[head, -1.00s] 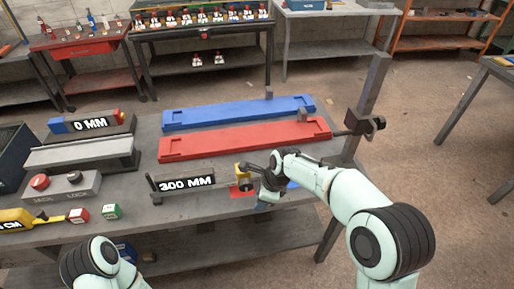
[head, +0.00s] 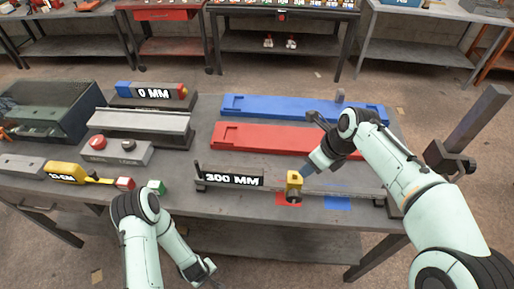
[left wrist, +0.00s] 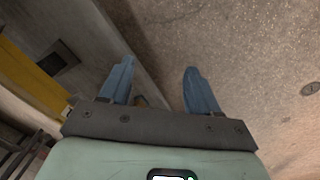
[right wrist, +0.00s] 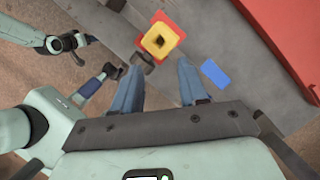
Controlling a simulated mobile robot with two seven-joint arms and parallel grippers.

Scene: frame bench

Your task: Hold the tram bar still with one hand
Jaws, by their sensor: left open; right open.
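The grey bar with the 300 MM label (head: 234,180), which looks like the tram bar, lies along the front of the bench. A yellow block (head: 294,182) sits on it above a red patch (head: 286,199); both also show in the right wrist view, the block (right wrist: 160,41) ahead of the fingers. My right gripper (head: 309,168) is open and empty, close to the block on its far right side; I cannot tell if it touches. My left gripper (head: 208,272) is open and empty, off the bench's front edge; its fingers (left wrist: 158,77) show floor between them.
A blue patch (head: 337,203) lies right of the red one. Red (head: 262,139) and blue (head: 290,106) long trays lie behind the bar. A dark post (head: 476,118) stands at the right end. A tape measure (head: 66,172) and small red and green blocks lie at left.

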